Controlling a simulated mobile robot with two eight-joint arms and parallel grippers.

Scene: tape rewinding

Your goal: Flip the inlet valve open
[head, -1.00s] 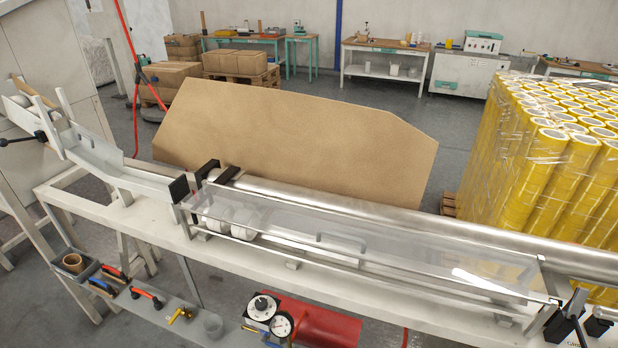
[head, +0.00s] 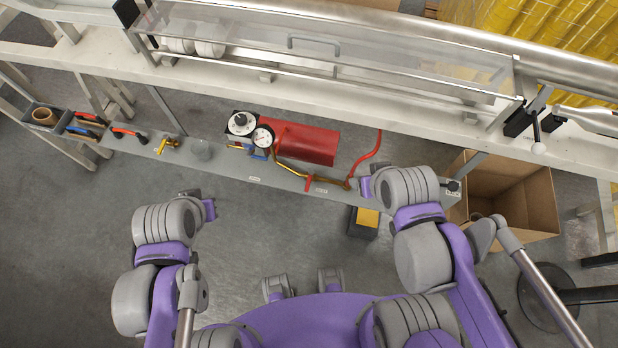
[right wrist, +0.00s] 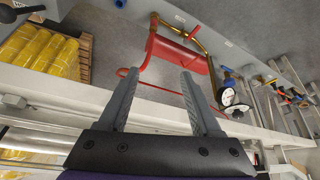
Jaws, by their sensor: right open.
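On the lower shelf, a brass pipe (head: 290,169) runs from beside a dial gauge (head: 262,137) and a red tank (head: 305,142) to a red hose (head: 367,160). A small red lever (head: 308,183) stands on the pipe, and a blue handle (head: 259,154) sits under the gauge. I cannot read the labels, so which is the inlet valve is unclear. My right gripper (head: 366,187) is at the shelf's front edge, right of the red lever. In the right wrist view it is open and empty (right wrist: 158,76). My left gripper (head: 190,194) is left of the tank, its fingers barely visible.
The long rail with a clear cover (head: 330,55) runs above the shelf. Tools with red and blue handles (head: 128,134) lie at the shelf's left. An open cardboard box (head: 515,195) stands at the right. A black and yellow object (head: 364,220) is below the shelf edge.

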